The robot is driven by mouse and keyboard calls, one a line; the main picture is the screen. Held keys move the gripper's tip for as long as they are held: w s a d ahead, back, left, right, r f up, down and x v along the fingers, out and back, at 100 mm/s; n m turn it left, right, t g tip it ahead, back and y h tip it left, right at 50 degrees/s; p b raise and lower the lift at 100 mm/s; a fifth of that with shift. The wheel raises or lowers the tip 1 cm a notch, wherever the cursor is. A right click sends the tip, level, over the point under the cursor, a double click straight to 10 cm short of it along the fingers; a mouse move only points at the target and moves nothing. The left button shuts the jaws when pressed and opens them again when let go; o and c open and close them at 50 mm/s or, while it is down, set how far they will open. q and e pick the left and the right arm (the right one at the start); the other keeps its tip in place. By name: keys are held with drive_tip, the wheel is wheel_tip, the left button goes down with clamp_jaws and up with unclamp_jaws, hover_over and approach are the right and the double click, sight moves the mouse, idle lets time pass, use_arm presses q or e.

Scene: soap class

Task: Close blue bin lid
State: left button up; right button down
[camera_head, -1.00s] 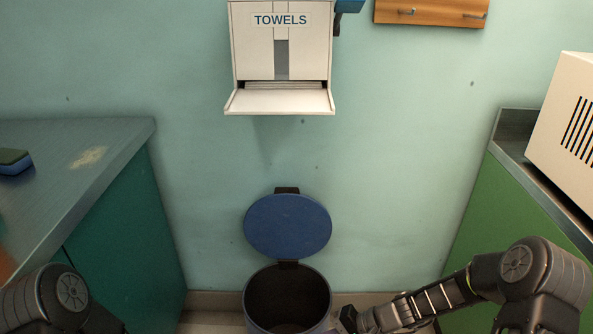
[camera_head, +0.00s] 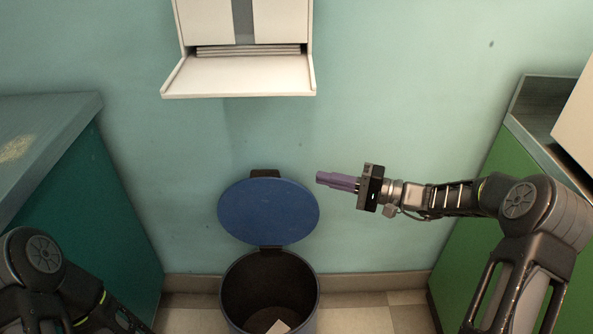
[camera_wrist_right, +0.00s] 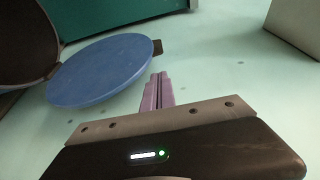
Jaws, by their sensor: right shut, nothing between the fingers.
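The blue bin lid (camera_head: 268,211) stands open, tilted up against the wall behind the bin in the head view. The dark round bin (camera_head: 233,303) stands on the floor below it, its mouth uncovered. My right gripper (camera_head: 320,179) is shut and empty, its purple fingers pointing left, just right of the lid's upper edge and apart from it. In the right wrist view the shut fingers (camera_wrist_right: 157,82) show beside the lid (camera_wrist_right: 100,70). My left gripper is out of view; only part of my left arm shows at the lower left.
A white towel dispenser (camera_head: 240,78) hangs on the wall above the lid. A teal cabinet with a grey counter (camera_head: 60,125) stands at the left, a green cabinet (camera_head: 470,245) at the right. A light scrap (camera_head: 278,327) lies inside the bin.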

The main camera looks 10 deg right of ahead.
drive_tip(key=b+x, duration=0.1)
drive_tip(key=x, duration=0.9)
drive_tip(key=shift+s, duration=0.1)
